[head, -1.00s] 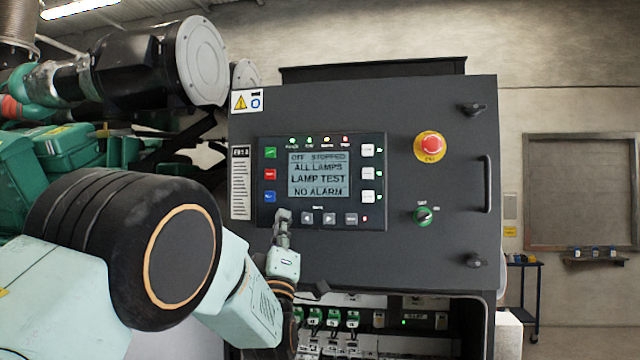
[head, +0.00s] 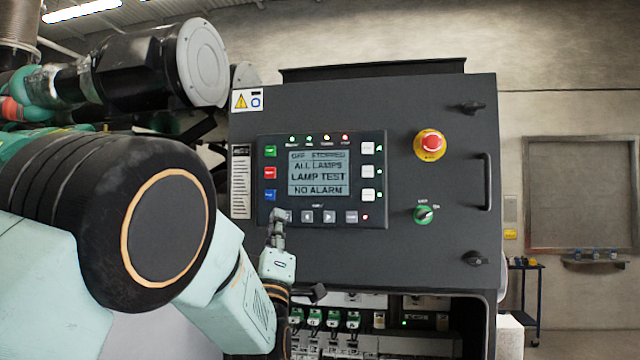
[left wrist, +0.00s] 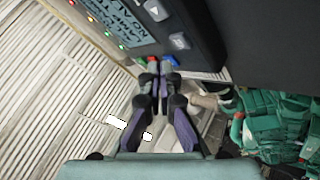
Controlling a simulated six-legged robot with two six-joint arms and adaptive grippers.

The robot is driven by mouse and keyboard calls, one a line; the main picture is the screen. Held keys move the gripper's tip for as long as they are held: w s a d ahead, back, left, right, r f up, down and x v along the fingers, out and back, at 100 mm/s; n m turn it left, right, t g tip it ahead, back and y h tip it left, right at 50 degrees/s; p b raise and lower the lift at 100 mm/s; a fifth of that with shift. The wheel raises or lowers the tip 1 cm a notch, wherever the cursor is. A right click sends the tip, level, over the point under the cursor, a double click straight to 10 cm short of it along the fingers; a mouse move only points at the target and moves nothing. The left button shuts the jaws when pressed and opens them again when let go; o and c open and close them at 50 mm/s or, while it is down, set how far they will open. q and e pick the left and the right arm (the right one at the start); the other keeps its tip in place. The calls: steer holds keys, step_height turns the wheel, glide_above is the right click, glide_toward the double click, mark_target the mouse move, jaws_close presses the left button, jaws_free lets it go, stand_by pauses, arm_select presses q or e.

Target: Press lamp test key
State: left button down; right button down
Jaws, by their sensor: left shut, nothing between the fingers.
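The control panel (head: 378,139) sits on the dark cabinet door in the head view. Its screen (head: 318,173) reads ALL LAMPS, LAMP TEST and NO ALARM, with coloured lamps lit above it. A row of small keys (head: 329,217) runs under the screen; their labels are too small to read. My left gripper (head: 277,214) is shut and empty, its tips over the left end of that row and hiding part of the leftmost key. Contact cannot be told. In the left wrist view the fingers (left wrist: 154,78) are together near the panel edge (left wrist: 192,20). My right gripper is not in view.
A door handle (head: 487,184) stands out farther right. An open bay with green terminals (head: 333,319) lies below.

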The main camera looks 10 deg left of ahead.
arm_select(q)
steer(key=shift+s+b, duration=0.6)
steer(key=shift+s, duration=1.85)
step_height(320, 180, down, 16)
steer(key=w+m+g+h, duration=0.3)
steer(key=m+g, duration=0.3)
steer(key=m, duration=0.2)
steer(key=s+a+f+m+g+b, duration=0.15)
steer(key=s+f+g, duration=0.25)
steer(key=f, duration=0.9)
steer(key=s+a+f+m+g+b, duration=0.1)
steer(key=s+f+m+g+b, duration=0.2)
steer(key=f, duration=1)
steer(key=s+a+f+m+g+h+b, duration=0.2)
steer(key=s+f+g, duration=0.5)
steer(key=s+f, duration=1.25)
steer(key=s+f+g+b, duration=0.6)
steer(key=s+f, duration=1)
steer(key=s, duration=0.5)
steer(key=shift+d+n+g+b, duration=0.3)
steer(key=shift+d+n+b, duration=0.05)
steer(key=shift+b, duration=0.1)
